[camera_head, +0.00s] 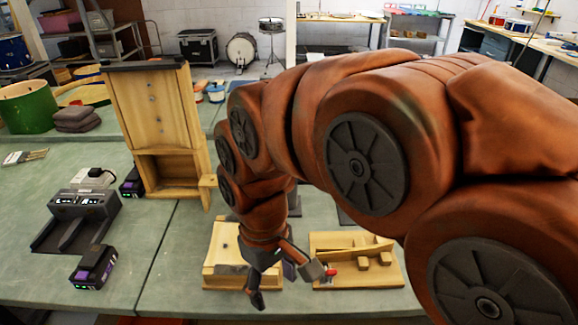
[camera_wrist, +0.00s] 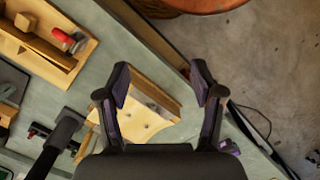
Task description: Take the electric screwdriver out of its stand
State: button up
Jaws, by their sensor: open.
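My gripper (camera_head: 284,287) is open above the front of the green bench, its two dark fingers spread apart. In the wrist view the gripper (camera_wrist: 160,73) has nothing held between its fingers. A pale wooden block or stand (camera_head: 224,250) lies just left of and behind the fingers, partly hidden by my wrist. A wooden piece with dark holes (camera_wrist: 140,118) shows between the fingers in the wrist view. I cannot clearly pick out the electric screwdriver. A dark rod-like shape (camera_wrist: 62,132) lies left of the fingers in the wrist view, but I cannot tell what it is.
A wooden fixture with a red handle (camera_head: 350,260) stands right of the gripper. A tall wooden frame (camera_head: 155,115) stands at the back left. A dark charger (camera_head: 78,218) and a battery pack (camera_head: 93,267) lie on the left. The bench's front edge is close to the gripper.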

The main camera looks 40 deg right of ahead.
jog(key=w+d+r+n, duration=0.3)
jog(key=w+d, duration=0.5)
jog(key=w, duration=0.1)
jog(key=w+d+r+n+t, duration=0.1)
jog(key=w+d+r+n, duration=0.3)
jog(key=w+d, duration=0.4)
jog(key=w+d+r+n, duration=0.3)
jog(key=w+d, duration=0.5)
jog(key=w, duration=0.3)
jog(key=shift+d+r+n+t, duration=0.15)
jog(key=shift+r+n+t, duration=0.2)
jog(key=shift+n, duration=0.15)
jog(key=shift+w+d+f, duration=0.15)
jog(key=shift+d, duration=0.3)
jog(key=shift+f, duration=1.1)
jog(key=shift+a+f, duration=0.1)
jog(key=shift+f, duration=0.05)
